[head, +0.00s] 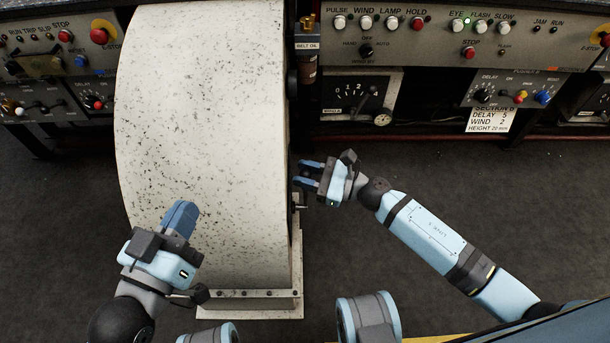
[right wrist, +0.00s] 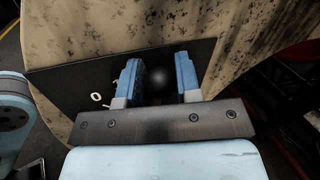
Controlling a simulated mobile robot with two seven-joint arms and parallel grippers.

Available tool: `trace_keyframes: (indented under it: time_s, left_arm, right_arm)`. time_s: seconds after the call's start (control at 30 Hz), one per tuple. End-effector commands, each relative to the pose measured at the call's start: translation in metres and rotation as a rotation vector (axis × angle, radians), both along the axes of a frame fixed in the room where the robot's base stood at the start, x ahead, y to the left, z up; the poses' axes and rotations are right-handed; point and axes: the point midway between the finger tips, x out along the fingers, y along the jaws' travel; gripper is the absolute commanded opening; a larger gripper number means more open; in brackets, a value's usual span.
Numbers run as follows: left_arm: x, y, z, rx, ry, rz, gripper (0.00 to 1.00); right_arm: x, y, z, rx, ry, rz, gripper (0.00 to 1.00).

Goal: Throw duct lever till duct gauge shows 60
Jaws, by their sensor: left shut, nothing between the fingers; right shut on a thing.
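In the right wrist view my right gripper (right wrist: 160,82) has its two blue fingers on either side of a dark round knob, the end of the duct lever (right wrist: 160,84), and is shut on it. The knob sits before a dark plate (right wrist: 70,85) with a white 0 mark on the side of the pale speckled drum housing. In the head view my right gripper (head: 308,174) is at the housing's right side; the lever is hardly visible there. My left gripper (head: 182,218) is shut and empty in front of the housing. I cannot make out a duct gauge reading.
The big speckled housing (head: 205,130) fills the left middle, with a bolted base flange (head: 255,294). Control panels (head: 450,40) with buttons line the back. A numbered dial (head: 355,94) and a note card (head: 492,119) are at the right. The floor at right is clear.

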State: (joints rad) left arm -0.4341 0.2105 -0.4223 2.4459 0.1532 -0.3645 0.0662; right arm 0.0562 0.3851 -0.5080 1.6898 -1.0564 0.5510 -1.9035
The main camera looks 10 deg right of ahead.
Motion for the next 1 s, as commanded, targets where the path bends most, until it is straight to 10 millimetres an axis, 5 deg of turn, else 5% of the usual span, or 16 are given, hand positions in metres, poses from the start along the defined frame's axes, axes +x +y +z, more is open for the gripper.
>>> trace_keyframes:
  time_s: [0.03,0.2,0.63,0.67,1.0]
  left_arm:
    - [0.001,0.0,-0.021,0.02,0.026,-0.011,0.0]
    - [0.002,-0.001,-0.044,0.075,0.084,-0.038,0.0]
    - [0.002,-0.001,-0.047,0.093,0.101,-0.046,0.0]
    - [0.002,-0.001,-0.047,0.093,0.101,-0.046,0.0]
    - [0.002,-0.001,-0.047,0.093,0.101,-0.046,0.0]
  right_arm:
    - [-0.005,0.001,-0.008,-0.004,-0.036,0.001,0.0]
    - [-0.015,0.003,-0.003,-0.023,-0.126,0.001,0.0]
    - [-0.018,0.004,0.002,-0.032,-0.156,-0.002,0.0]
    - [-0.018,0.004,0.002,-0.032,-0.156,-0.002,0.38]
    - [-0.019,0.002,0.002,-0.032,-0.154,-0.002,0.41]
